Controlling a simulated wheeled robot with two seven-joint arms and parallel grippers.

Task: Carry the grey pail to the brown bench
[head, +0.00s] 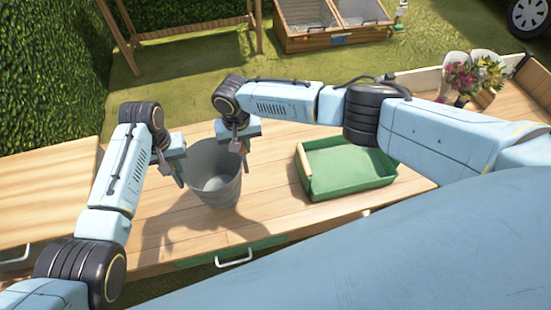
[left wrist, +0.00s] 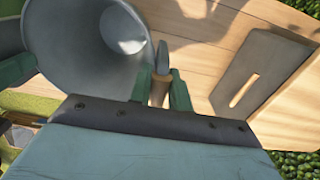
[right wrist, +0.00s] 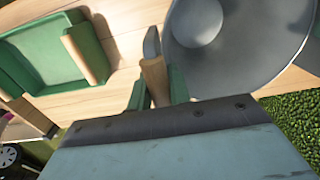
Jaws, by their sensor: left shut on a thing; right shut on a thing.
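The grey pail (head: 215,178) is upright and empty over the bench with the green front (head: 285,215). I cannot tell whether its base touches the top. My left gripper (head: 180,168) is shut on the pail's left grip, a wooden piece at the rim, seen in the left wrist view (left wrist: 160,88). My right gripper (head: 239,146) is shut on the opposite grip, seen in the right wrist view (right wrist: 154,78). The pail's inside also shows in the left wrist view (left wrist: 85,40) and right wrist view (right wrist: 240,50). A plain brown bench (head: 45,190) stands at the left.
A green tray (head: 345,168) lies right of the pail. Flower pots (head: 462,92) stand at the far right. A wooden frame (head: 190,30) and planter box (head: 332,38) are on the grass behind. A hedge (head: 50,70) borders the left. The brown bench's visible top is clear.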

